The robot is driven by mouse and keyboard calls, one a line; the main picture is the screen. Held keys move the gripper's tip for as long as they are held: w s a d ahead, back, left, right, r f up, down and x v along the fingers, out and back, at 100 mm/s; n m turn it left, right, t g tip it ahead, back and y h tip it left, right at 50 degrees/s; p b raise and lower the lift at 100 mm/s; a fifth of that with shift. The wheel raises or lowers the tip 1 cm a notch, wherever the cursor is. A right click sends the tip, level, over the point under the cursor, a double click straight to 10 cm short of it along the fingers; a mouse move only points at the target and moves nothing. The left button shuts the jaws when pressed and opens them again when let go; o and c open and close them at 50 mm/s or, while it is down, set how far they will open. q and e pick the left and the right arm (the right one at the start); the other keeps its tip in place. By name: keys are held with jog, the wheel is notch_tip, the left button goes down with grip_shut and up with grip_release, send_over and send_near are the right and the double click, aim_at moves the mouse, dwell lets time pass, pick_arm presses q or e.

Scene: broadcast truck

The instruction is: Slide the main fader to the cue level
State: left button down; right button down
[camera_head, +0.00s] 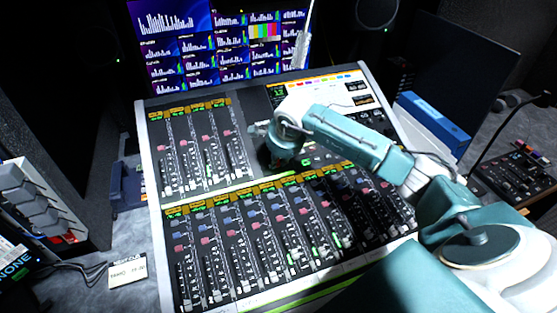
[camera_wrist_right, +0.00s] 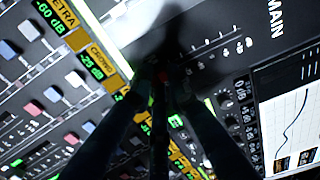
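The mixing console (camera_head: 150,215) fills the middle of the head view, tilted, with rows of channel faders. My right gripper (camera_head: 283,158) reaches in from the right, low over the upper middle of the console. In the right wrist view my right gripper (camera_wrist_right: 164,78) has its dark fingers close together at the tips, over the panel section labelled MAIN (camera_wrist_right: 277,18). A small reddish spot shows between the tips. The main fader cap is hidden or too dark to tell, and I cannot tell whether the fingers grip it. My left gripper is not in view.
A white card (camera_head: 128,271) with printed text lies left of the console. A screen (camera_head: 215,45) with level graphs stands behind. A blue binder (camera_head: 434,124) and a small control box (camera_head: 520,172) are at right. Tick marks (camera_wrist_right: 225,52) run beside the gripper.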

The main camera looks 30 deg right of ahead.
jog(key=shift+d, duration=0.1)
jog(key=w, duration=0.1)
jog(key=w+r+b, duration=0.1)
jog(key=w, duration=0.1)
jog(key=shift+w+d+r+b, duration=0.1)
jog(key=shift+d+r+b, duration=0.05)
jog(key=shift+d+b, duration=0.25)
jog(key=c, duration=1.6)
grip_release()
jog(key=shift+d, duration=0.1)
jog(key=shift+r, duration=0.25)
jog(key=v, duration=1.1)
jog(key=shift+s+r, duration=0.2)
jog(key=shift+s, duration=0.15)
